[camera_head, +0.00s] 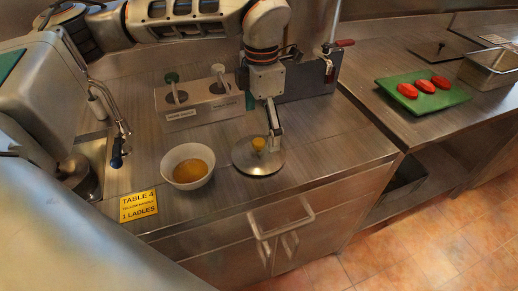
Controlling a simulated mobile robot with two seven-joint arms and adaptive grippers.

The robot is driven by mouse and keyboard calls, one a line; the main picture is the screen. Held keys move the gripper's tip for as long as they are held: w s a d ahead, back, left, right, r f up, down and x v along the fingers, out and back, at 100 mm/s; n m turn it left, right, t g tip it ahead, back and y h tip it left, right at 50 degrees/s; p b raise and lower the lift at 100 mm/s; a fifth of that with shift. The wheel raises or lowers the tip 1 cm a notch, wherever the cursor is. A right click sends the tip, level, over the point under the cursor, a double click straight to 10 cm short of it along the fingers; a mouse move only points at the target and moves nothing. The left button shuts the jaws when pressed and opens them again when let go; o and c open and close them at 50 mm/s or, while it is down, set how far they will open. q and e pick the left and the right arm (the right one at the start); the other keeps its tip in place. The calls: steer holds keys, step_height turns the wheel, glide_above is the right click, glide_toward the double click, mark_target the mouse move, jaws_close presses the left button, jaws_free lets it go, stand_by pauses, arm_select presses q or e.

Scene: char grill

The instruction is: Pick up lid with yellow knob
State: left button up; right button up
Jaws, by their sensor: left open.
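The round metal lid (257,164) with a yellow knob (258,144) lies flat on the steel counter, to the right of a white bowl. My left gripper (271,128) reaches down from above and points at the knob. Its fingers are open, close above and just beside the knob. I cannot tell whether a finger touches the knob. My right gripper is not in view.
A white bowl (187,166) of orange-brown liquid stands left of the lid. Behind are a holder with two ladles (193,119) and a yellow table sign (138,206) sits front left. A green board (449,99) bears red pieces at right.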

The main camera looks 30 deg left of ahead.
mark_target(259, 141)
arm_select(q)
steer(key=shift+s+f, duration=0.1)
steer(key=shift+f, duration=0.85)
steer(key=shift+a+f+p, duration=0.15)
steer(key=shift+f, duration=1.15)
steer(key=shift+a+f+p, duration=0.1)
steer(key=shift+f+p, duration=0.05)
steer(key=shift+f, duration=1.1)
